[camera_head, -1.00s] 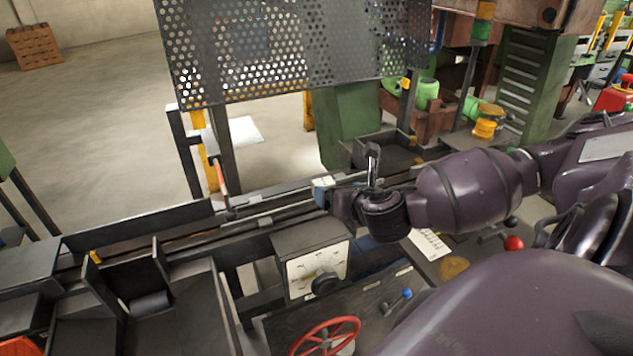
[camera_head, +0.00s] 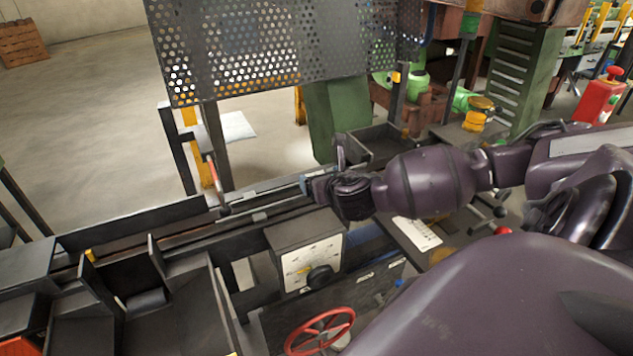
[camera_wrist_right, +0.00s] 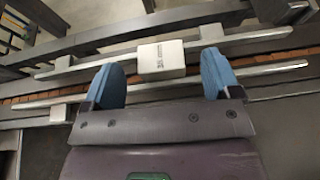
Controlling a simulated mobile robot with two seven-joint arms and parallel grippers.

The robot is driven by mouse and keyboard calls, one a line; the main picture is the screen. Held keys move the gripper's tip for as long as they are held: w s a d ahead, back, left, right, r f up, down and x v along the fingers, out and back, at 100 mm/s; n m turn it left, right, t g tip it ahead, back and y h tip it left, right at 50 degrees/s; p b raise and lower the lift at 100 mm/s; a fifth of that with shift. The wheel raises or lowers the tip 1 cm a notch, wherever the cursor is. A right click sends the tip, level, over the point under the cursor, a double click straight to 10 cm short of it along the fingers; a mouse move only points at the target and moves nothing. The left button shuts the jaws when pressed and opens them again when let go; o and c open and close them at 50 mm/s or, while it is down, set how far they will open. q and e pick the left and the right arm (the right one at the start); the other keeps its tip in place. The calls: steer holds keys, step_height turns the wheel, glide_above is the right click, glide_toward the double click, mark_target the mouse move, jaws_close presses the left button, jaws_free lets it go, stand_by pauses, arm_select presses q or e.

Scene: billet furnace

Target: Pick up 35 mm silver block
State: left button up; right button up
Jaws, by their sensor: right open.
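In the right wrist view a silver block (camera_wrist_right: 161,60) with small dark print on its side sits on the rails. It lies ahead of and between the two blue fingertips of my right gripper (camera_wrist_right: 165,75). The gripper is open and empty, and the print is too small to read surely. In the head view my right gripper (camera_head: 308,186) is over the rail track at the centre, mostly hidden by its own wrist. The block cannot be made out in the head view. My left gripper is not in view.
Metal rails (camera_wrist_right: 95,100) run across under the gripper, with a smaller silver piece (camera_wrist_right: 60,113) at the left. In the head view a dial box (camera_head: 305,255), a red handwheel (camera_head: 320,330) and a perforated screen (camera_head: 285,45) surround the track (camera_head: 180,225).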

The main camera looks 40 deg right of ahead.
steer(key=shift+x, duration=1.6)
steer(key=shift+c, duration=0.5)
steer(key=c, duration=1.1)
